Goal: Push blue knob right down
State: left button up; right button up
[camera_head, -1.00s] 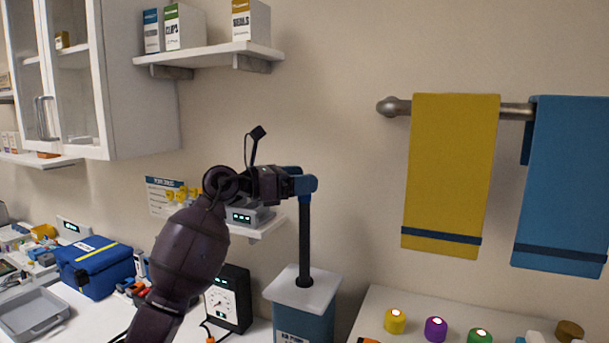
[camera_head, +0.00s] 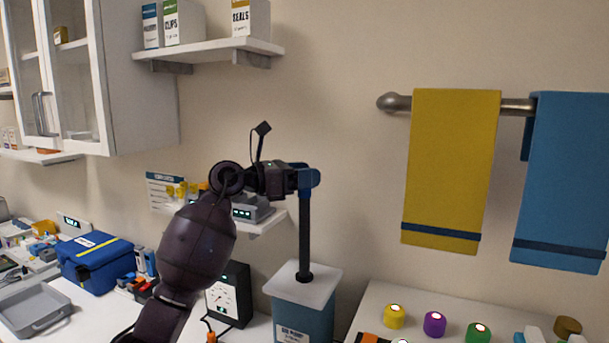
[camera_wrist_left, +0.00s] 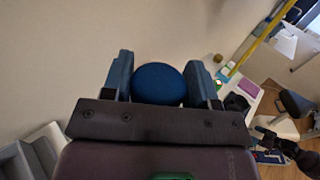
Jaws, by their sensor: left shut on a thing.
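The blue knob (camera_wrist_left: 158,84) sits between the two fingers of my left gripper (camera_wrist_left: 164,82) in the left wrist view. In the head view my left gripper (camera_head: 308,179) is shut around the knob at the top of a dark upright rod (camera_head: 304,235). The rod rises from the white lid (camera_head: 318,277) of a blue box-shaped pump (camera_head: 300,320) with a partly readable label. A long stretch of rod shows between gripper and lid. The knob itself is mostly hidden by the fingers in the head view.
A black gauge box (camera_head: 231,296) stands left of the pump. A small wall shelf with a grey device (camera_head: 250,210) is behind my left arm. Several coloured knobs, including a purple one (camera_head: 434,323), stand on the right counter. Towels (camera_head: 452,165) hang above.

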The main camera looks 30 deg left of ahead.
pick_arm(q)
notch_tip(320, 180, down, 19)
jog(key=b, duration=1)
jog(key=shift+f+b, duration=0.3)
jog(key=shift+f, duration=0.35)
pick_arm(e)
notch_tip(320, 180, down, 11)
jog(key=shift+s+a+r, duration=0.15)
pick_arm(q)
jog(key=o, duration=1)
jog(key=shift+o, duration=1.4)
jog(key=shift+r, duration=0.15)
pick_arm(e)
jog(key=shift+s+f+g, duration=0.15)
jog(key=shift+f+g, duration=0.15)
